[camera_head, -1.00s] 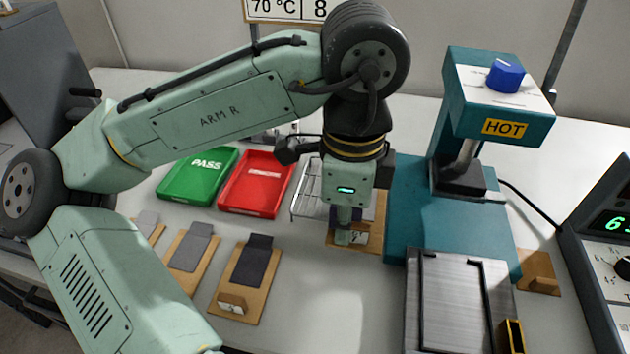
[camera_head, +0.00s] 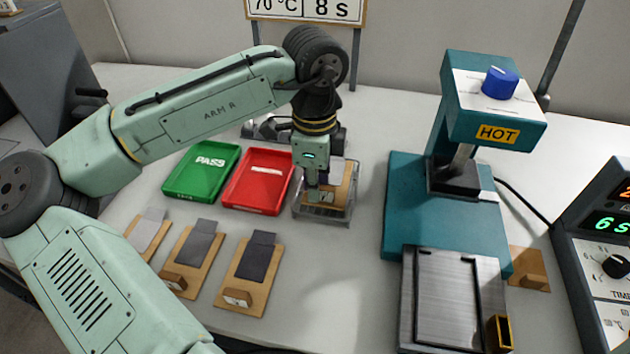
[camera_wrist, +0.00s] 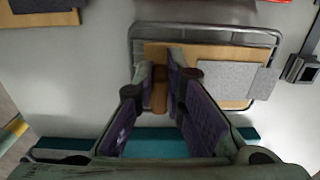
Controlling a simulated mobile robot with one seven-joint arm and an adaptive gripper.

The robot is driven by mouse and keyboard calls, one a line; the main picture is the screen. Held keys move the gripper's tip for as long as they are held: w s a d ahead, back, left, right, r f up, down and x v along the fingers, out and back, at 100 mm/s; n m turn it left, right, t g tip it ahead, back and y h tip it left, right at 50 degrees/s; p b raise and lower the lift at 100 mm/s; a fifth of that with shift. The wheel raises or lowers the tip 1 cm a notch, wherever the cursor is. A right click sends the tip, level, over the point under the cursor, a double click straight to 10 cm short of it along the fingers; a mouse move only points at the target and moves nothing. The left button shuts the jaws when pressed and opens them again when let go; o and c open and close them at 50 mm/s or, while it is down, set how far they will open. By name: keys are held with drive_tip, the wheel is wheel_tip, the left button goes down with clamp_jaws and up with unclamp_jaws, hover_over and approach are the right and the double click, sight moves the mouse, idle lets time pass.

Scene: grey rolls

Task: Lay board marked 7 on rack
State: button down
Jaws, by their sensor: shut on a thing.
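My gripper (camera_head: 314,194) is shut on the wooden block (camera_wrist: 160,90) at one end of a tan board (camera_head: 347,187) with a grey sheet on it. The wire rack (camera_head: 345,219) is below the board, and its rim shows around the board in the wrist view (camera_wrist: 134,45). The board (camera_wrist: 205,54) lies over the rack, roughly within its outline. I cannot tell whether it touches the wires. A pale label shows by the fingers, but I cannot read its number.
A red tray (camera_head: 257,181) and green tray (camera_head: 201,171) stand left of the rack. Three other boards with grey sheets, one nearest the rack (camera_head: 240,295), lie in front. A teal press (camera_head: 405,210) marked HOT stands right. A control box (camera_head: 600,260) is at far right.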

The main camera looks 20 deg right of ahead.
drive_tip(key=shift+f, duration=0.15)
drive_tip(key=c, duration=1.7)
unclamp_jaws()
drive_tip(key=shift+o, duration=0.2)
wheel_tip(320, 180, up, 12)
drive_tip(key=b, duration=0.1)
